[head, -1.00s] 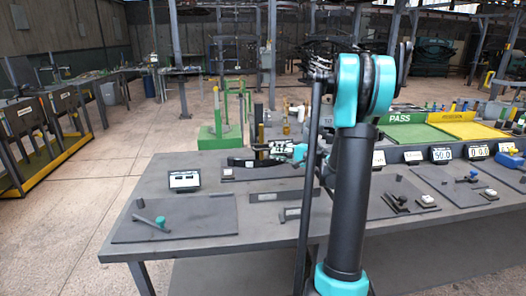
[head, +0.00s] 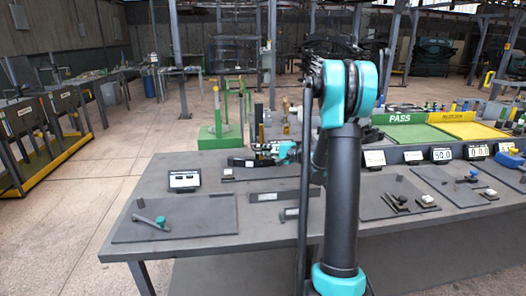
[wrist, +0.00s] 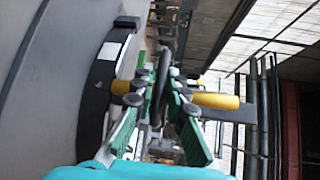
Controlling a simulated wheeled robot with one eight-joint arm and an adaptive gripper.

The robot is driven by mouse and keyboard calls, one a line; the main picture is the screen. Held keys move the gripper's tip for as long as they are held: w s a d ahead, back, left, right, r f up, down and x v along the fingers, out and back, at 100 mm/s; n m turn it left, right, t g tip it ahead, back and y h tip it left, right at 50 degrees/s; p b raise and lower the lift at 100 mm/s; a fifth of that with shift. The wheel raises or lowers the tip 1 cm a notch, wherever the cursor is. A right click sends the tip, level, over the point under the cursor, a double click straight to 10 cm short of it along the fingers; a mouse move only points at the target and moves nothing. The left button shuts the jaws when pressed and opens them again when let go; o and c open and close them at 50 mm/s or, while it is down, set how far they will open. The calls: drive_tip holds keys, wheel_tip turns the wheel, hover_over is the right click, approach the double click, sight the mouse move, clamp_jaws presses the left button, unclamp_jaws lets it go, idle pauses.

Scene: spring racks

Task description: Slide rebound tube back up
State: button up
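My gripper (wrist: 158,72) has green fingers. In the wrist view they stand apart, with a dark, edge-on ring or disc (wrist: 160,88) between them; I see no clear contact. A yellow tube (wrist: 216,101) runs across the wrist view behind the fingers and shows on both sides of them. The wrist view is turned sideways, with the tabletop at its left, so the tube is about upright.
A grey bench (head: 205,255) carries a small display (head: 184,180), a dark mat with a teal-ended lever (head: 160,222) and low metal blocks. A green stand (head: 222,130) is behind the bench. Green PASS and yellow trays (head: 418,135) lie to the right, past my arm.

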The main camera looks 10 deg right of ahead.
clamp_jaws()
wheel_tip(320, 180, up, 11)
idle(0.4)
drive_tip(key=shift+w, duration=0.1)
drive_tip(key=shift+o, duration=1.5)
unclamp_jaws()
drive_tip(key=shift+r, duration=0.1)
drive_tip(key=shift+o, duration=1.3)
drive_tip(key=shift+d, duration=0.1)
